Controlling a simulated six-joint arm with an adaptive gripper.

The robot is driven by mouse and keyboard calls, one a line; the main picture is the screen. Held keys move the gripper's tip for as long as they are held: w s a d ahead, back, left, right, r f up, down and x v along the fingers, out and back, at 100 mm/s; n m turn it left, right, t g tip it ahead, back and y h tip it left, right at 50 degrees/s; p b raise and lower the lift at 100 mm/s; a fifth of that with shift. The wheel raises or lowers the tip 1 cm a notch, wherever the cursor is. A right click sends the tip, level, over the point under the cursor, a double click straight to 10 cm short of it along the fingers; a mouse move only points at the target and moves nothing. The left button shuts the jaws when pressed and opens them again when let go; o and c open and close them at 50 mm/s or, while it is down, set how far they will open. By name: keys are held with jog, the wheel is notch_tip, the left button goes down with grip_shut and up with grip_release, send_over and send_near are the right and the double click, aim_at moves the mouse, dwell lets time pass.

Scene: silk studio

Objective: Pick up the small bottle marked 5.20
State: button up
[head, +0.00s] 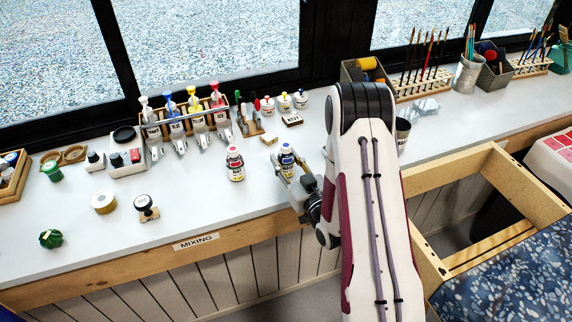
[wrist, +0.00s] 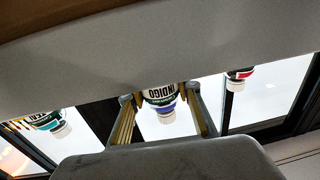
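In the wrist view this bottle (wrist: 160,96) appears upside down, reads INDIGO, and lies between my two fingers (wrist: 161,100). The fingertips are close to its sides; I cannot tell whether they touch it. I cannot read 5.20 on any bottle.
The bench front is clear between.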

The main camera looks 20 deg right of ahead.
aim_at(286, 144)
jog(key=shift+r, duration=0.15)
dwell(0.3)
jog(key=shift+r, duration=4.8)
